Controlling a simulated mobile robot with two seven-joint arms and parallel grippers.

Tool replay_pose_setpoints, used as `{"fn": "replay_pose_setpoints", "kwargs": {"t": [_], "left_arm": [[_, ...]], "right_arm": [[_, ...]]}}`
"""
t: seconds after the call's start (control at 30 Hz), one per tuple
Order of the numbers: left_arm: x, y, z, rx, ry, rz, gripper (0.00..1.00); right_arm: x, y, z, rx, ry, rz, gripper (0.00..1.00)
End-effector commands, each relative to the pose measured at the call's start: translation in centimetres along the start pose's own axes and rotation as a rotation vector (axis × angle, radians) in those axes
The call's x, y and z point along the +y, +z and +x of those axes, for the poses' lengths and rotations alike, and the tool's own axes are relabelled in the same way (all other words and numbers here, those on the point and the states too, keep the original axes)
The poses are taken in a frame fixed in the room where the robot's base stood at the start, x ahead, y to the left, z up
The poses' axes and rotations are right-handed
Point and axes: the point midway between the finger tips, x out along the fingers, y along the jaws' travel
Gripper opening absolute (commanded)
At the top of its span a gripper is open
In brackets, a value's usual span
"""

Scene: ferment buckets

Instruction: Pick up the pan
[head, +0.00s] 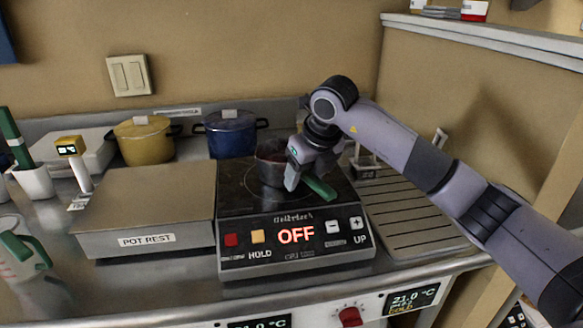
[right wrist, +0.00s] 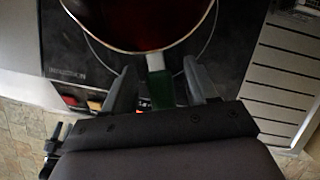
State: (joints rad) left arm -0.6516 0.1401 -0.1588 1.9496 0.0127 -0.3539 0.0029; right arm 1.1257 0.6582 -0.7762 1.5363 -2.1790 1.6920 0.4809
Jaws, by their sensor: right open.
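The pan (head: 268,166) is a small dark pot with a green handle (head: 320,187), standing on the black hotplate (head: 236,192). In the right wrist view the pan (right wrist: 140,28) shows a round rim and a dark red inside, and its green handle (right wrist: 163,92) points toward my wrist. My right gripper (head: 299,174) is open at the handle. In the wrist view its two fingers (right wrist: 160,72) stand on either side of the handle, with gaps visible. The gripper partly hides the pan in the head view. My left gripper is not in view.
The hotplate's panel reads OFF. A flat POT REST block (head: 150,205) stands left of it. A yellow pot (head: 145,142) and a blue pot (head: 231,136) stand behind. A slatted drainer (head: 405,215) lies to the right, below a side wall.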

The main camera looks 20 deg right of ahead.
Motion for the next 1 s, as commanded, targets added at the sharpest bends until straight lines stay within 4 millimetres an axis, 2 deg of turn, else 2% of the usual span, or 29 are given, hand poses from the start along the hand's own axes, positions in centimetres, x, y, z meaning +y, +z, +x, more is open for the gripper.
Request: {"fn": "replay_pose_setpoints", "kwargs": {"t": [0.13,0.37,0.53,0.57,1.0], "left_arm": [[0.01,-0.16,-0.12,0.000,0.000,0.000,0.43],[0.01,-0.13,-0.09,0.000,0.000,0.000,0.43],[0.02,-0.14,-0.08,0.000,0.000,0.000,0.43],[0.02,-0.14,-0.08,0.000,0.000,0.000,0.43],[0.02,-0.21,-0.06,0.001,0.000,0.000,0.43]], "right_arm": [[0.04,0.02,1.31,-0.001,0.001,-0.001,0.57],[0.03,0.01,1.48,-0.001,0.000,-0.001,0.57],[0.02,0.01,1.46,-0.001,0.000,-0.001,0.05],[0.02,0.01,1.45,-0.001,0.000,-0.001,0.00],[0.01,0.23,1.12,-0.008,0.001,0.000,0.00]]}}
